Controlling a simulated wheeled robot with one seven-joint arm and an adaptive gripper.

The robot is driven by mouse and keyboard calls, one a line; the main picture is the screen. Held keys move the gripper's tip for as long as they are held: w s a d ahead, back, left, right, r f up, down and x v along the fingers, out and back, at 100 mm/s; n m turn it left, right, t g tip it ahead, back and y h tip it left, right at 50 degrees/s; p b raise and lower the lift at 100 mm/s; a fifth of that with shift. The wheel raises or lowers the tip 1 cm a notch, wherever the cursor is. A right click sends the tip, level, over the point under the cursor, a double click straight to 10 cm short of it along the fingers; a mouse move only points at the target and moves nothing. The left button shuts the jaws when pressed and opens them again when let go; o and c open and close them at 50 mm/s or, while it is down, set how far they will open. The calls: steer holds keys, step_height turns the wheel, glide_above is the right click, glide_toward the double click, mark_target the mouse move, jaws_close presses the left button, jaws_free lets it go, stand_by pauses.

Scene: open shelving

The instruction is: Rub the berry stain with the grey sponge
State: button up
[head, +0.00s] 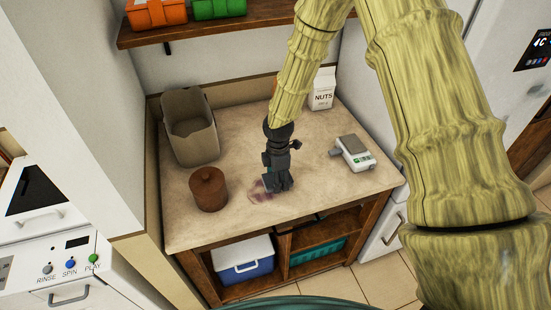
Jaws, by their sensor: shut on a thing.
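The berry stain (258,191) is a purple-pink smear on the beige counter top (225,225), near its front edge. My gripper (279,182) points down at the counter, just right of the stain and partly over it. It is shut on a dark grey thing, which I take to be the grey sponge; the sponge is hard to tell apart from the dark fingers. Whether it touches the counter I cannot tell. Part of the stain is hidden behind the gripper.
A brown lidded pot (208,189) stands left of the stain. A grey-beige bin (190,128) is at the back left. A nuts carton (322,90) stands at the back, and a scale (355,153) at the right. The counter between pot and bin is clear.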

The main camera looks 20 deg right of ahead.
steer(key=shift+r+p, duration=1.55)
steer(key=shift+r, duration=0.95)
steer(key=shift+w+f, duration=0.1)
